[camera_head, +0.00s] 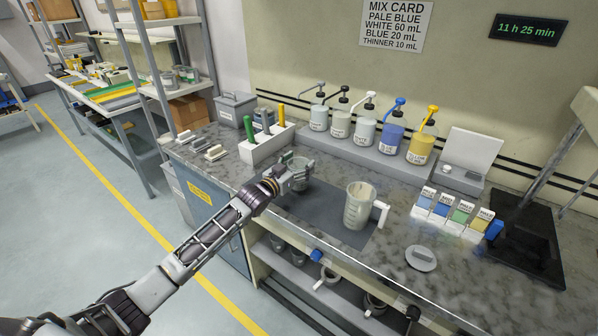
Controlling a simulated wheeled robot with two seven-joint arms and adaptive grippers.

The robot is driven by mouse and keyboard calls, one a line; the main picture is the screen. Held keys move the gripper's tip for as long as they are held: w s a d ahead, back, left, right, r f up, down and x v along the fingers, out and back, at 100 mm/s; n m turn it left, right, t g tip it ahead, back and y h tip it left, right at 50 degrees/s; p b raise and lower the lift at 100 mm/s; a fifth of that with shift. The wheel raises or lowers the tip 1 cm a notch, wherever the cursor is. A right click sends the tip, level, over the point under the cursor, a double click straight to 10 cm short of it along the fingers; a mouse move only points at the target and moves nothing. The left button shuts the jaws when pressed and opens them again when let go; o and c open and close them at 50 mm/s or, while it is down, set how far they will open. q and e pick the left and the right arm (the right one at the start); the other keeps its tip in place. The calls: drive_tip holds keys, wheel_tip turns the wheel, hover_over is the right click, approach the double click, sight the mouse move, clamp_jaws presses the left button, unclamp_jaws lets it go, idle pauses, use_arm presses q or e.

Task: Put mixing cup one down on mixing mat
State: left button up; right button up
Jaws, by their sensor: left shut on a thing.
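My left gripper (297,178) reaches in from the left over the back left part of the dark mixing mat (318,221). It is shut on a clear cup (299,165), which looks upright; the fingers cover part of it. I cannot tell whether the cup's base touches the mat. A second, larger clear measuring cup (357,206) with a white handle stands upright on the right part of the mat, apart from the gripper. My right gripper is not in view.
Several pump bottles (390,133) stand on a ledge behind the mat. A white holder (266,146) with green and yellow handles is at the back left. Small labelled containers (450,213) and a grey lid (421,258) lie to the right. The mat's front middle is clear.

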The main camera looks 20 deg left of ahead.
use_arm(q)
drive_tip(key=shift+f, duration=1.35)
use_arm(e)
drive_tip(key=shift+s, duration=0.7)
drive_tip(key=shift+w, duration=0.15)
